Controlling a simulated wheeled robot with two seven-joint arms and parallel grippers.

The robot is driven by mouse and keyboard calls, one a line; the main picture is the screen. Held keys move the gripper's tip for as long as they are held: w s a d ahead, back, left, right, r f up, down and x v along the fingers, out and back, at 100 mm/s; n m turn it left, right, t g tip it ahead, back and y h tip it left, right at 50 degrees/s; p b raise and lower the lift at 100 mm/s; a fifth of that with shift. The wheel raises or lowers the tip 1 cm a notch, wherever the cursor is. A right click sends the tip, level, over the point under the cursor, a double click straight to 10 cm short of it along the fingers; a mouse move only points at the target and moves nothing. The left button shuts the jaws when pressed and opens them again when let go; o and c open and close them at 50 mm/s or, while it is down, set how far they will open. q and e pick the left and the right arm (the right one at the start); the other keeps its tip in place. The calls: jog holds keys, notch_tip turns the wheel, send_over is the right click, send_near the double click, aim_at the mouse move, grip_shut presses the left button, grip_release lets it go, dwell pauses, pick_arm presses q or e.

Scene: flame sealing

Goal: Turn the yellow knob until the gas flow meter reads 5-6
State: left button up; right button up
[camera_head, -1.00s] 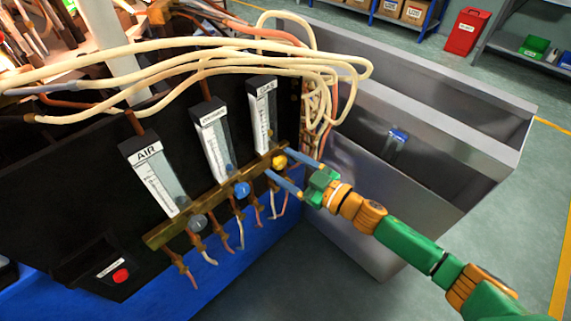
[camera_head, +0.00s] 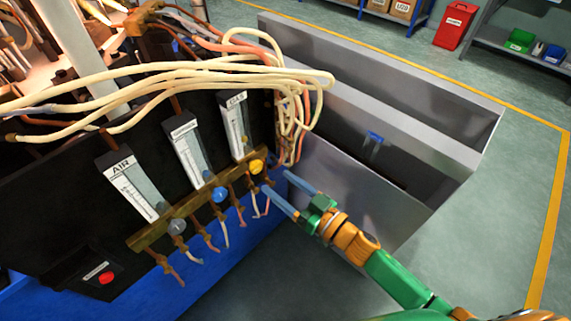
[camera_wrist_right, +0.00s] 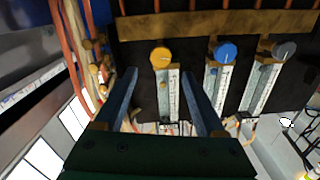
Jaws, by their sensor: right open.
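The yellow knob (camera_head: 256,166) sits on the brass manifold at the right end of the row, below the gas flow meter (camera_head: 238,128). The yellow knob also shows in the right wrist view (camera_wrist_right: 160,57), just beyond and between the fingers. My right gripper (camera_head: 275,180) is open and empty, with its two blue fingers pointing at the knob from a short way off to the lower right. The gas meter's tube and scale show between the fingers in the right wrist view (camera_wrist_right: 168,100). Its reading is too small to tell. My left gripper is out of view.
A blue knob (camera_head: 219,194) and a grey knob (camera_head: 177,226) sit further left on the brass manifold (camera_head: 150,238). Cream hoses (camera_head: 200,70) loop above the meters. A grey metal trough (camera_head: 400,150) stands right of the panel. A red button (camera_head: 106,278) is at lower left.

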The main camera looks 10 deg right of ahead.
aim_at(259, 168)
jog(key=shift+m, duration=0.5)
jog(key=b+x, duration=0.1)
jog(key=x, duration=0.5)
jog(key=shift+w+a+f, duration=0.15)
jog(key=shift+w+a, duration=0.05)
jog(key=shift+a, duration=0.2)
jog(key=shift+w, duration=0.2)
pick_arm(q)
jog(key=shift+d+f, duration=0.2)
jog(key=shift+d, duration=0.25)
pick_arm(e)
jog(key=shift+d, duration=0.1)
grip_shut()
